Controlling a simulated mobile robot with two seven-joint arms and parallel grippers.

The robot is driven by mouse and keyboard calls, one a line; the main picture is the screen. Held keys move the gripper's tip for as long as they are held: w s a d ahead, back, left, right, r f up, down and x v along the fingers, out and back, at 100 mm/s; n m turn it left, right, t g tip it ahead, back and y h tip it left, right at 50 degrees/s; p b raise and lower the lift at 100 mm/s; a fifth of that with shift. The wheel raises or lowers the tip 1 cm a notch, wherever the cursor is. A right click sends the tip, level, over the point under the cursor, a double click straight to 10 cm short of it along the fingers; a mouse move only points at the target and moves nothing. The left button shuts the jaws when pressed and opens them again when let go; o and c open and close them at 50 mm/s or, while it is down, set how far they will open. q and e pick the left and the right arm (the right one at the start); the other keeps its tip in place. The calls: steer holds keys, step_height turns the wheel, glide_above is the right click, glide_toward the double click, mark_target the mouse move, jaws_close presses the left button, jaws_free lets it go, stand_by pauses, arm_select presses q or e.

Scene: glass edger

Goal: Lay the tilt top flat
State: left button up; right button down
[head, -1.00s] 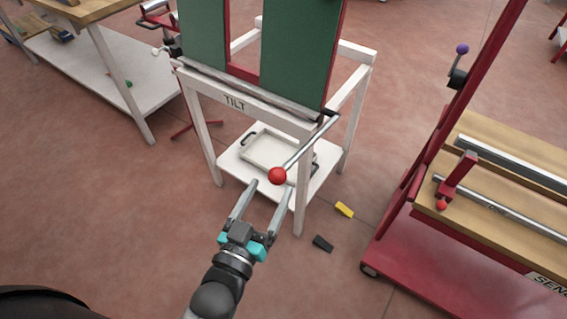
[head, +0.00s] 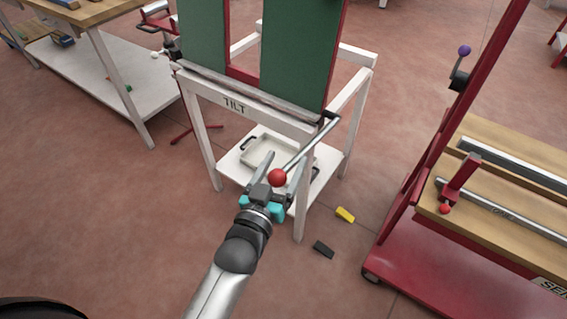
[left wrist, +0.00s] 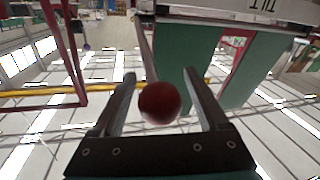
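The tilt top (head: 288,60), with green panels on a red frame, stands steeply raised on a white stand (head: 237,103) marked TILT. A grey lever (head: 312,143) runs from the stand's right front corner down to a red ball knob (head: 278,177). My left gripper (head: 282,168) is open at the knob. In the left wrist view the red knob (left wrist: 160,102) sits between the two spread fingers (left wrist: 161,95), with space showing on both sides. My right gripper is in neither view.
A white tray (head: 249,152) lies on the stand's lower shelf. A yellow block (head: 345,214) and a black block (head: 323,249) lie on the floor at right. A red cart (head: 420,255) with a wooden top stands right; a workbench (head: 118,100) stands left.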

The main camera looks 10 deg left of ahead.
arm_select(q)
jaws_close()
stand_by(0.4)
stand_by(0.8)
